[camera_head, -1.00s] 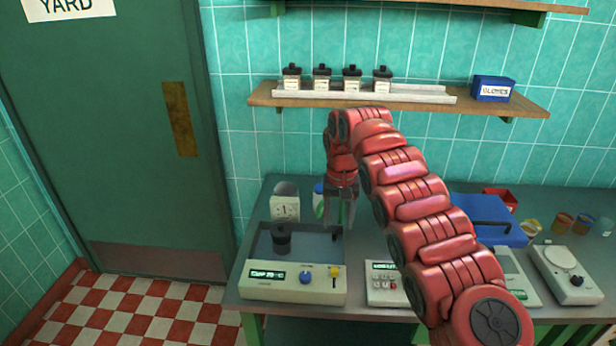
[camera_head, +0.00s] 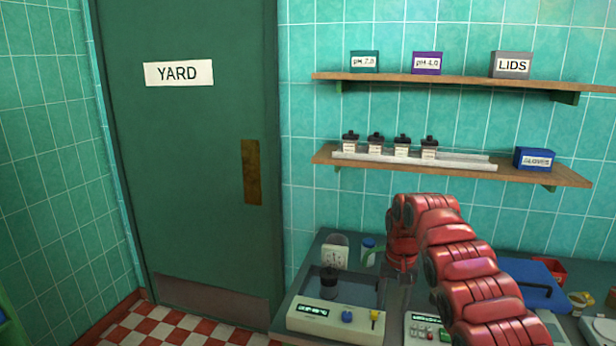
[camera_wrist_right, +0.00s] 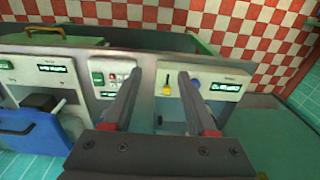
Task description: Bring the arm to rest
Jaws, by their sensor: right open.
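My right arm, red and segmented, comes in from the lower right in the head view. Its gripper (camera_head: 397,292) points down over the bench, just right of the water-bath-like device (camera_head: 335,318). In the right wrist view the gripper (camera_wrist_right: 158,92) has its two dark fingers well apart, with nothing between them. My left gripper is not in view.
A dark cylinder (camera_head: 329,282) stands in the device's basin. The lower shelf (camera_head: 460,172) holds several black-capped bottles. A green door (camera_head: 205,200) is at left.

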